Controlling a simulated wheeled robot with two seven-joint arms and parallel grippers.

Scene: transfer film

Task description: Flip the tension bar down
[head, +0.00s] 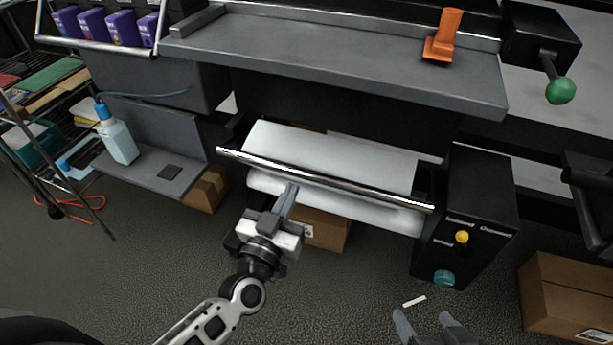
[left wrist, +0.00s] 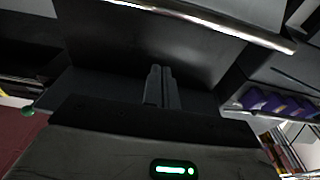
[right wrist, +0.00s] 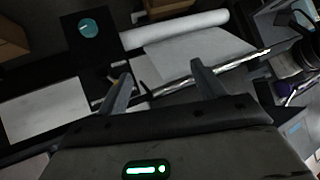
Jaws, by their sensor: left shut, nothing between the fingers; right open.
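The tension bar (head: 325,180) is a shiny metal rod running across the front of the white film roll (head: 340,155) in the head view. The bar also shows at the top of the left wrist view (left wrist: 205,17) and across the right wrist view (right wrist: 240,61). My left gripper (head: 291,188) is shut and empty, its fingertips just below the bar near its left half; I cannot tell whether they touch it. The left fingers point toward the bar in the left wrist view (left wrist: 160,72). My right gripper (head: 422,318) is open and empty, low at the front, apart from the bar.
A black control box (head: 465,215) with a yellow knob (head: 462,237) and a teal button (head: 444,278) stands at the bar's right end. A grey shelf (head: 350,70) overhangs the roll. Cardboard boxes (head: 565,295) sit on the floor.

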